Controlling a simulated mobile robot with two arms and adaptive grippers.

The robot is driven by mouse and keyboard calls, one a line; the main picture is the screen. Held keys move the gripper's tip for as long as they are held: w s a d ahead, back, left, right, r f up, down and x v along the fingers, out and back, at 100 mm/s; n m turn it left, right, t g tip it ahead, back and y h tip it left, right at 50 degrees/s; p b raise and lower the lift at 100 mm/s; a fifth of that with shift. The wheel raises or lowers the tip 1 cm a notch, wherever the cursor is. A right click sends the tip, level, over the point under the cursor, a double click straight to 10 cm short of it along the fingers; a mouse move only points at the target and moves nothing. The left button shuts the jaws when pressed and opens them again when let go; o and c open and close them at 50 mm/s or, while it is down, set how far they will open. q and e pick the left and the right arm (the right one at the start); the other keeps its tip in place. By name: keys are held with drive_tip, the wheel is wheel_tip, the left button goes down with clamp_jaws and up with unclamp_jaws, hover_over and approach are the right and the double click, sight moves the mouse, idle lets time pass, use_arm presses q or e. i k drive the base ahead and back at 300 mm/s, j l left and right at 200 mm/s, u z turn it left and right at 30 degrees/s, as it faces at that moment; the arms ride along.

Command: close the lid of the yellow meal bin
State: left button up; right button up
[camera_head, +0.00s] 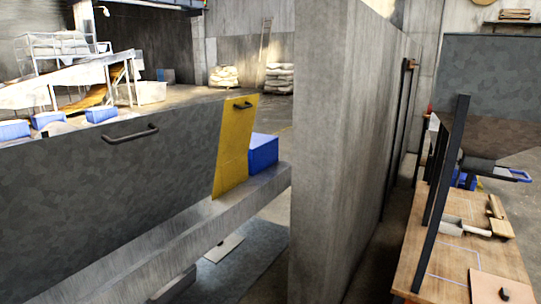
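A yellow panel (235,145) with a dark bar handle (243,105) near its top stands upright left of the concrete wall, on a pale concrete ledge. It looks like the raised lid of the yellow meal bin, but the bin's body and opening are not clearly visible. A large grey mottled panel (90,190) with its own dark handle (130,134) stands just left of it. Neither of my grippers shows in the head view, so nothing of mine is seen touching the yellow panel.
A thick concrete wall (340,150) divides the view. A blue box (262,153) sits on the concrete ledge (195,235) beside the yellow panel. Right of the wall stands a wooden bench (450,262) with dark posts and a scoop (466,226). Sacks (279,78) are stacked far back.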

sight(239, 113)
drive_tip(key=i+j, duration=0.15)
drive_tip(key=j, duration=0.25)
drive_tip(key=i+j, duration=0.15)
drive_tip(key=j, duration=0.2)
drive_tip(key=i+j, duration=0.1)
drive_tip(key=j, duration=0.3)
drive_tip(key=i+l, duration=0.4)
drive_tip(key=i+l+u, duration=0.1)
drive_tip(key=i+l, duration=0.25)
drive_tip(key=l, duration=0.2)
